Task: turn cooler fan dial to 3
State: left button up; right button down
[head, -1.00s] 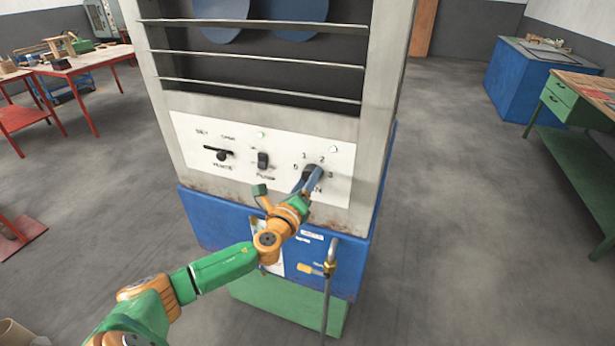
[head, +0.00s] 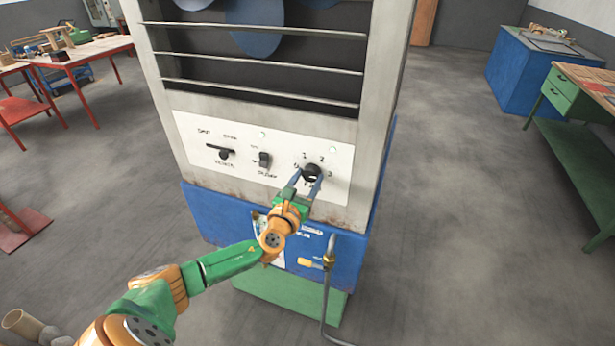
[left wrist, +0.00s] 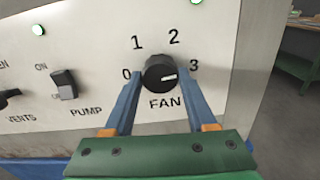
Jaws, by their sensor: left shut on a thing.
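The cooler's black fan dial (left wrist: 158,73) sits on the white panel (left wrist: 100,40), ringed by the marks 0, 1, 2 and 3 with FAN below. Its white pointer mark faces right, toward the 3 and slightly below it. The dial also shows in the head view (head: 312,172). My left gripper (left wrist: 158,84) has its two blue fingers on the dial's left and right sides, shut on it. In the head view my left gripper (head: 306,182) reaches up to the panel from below. My right gripper is in neither view.
Left of the dial are a pump switch (left wrist: 64,84) and a vents slider (head: 222,153). A bent grey pipe (head: 327,290) stands low in front of the cooler.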

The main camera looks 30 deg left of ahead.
pick_arm(q)
jog(key=shift+f+m, duration=0.1)
jog(key=shift+m, duration=0.6)
jog(key=o, duration=1.4)
jog(key=shift+s, duration=0.1)
jog(key=v, duration=0.7)
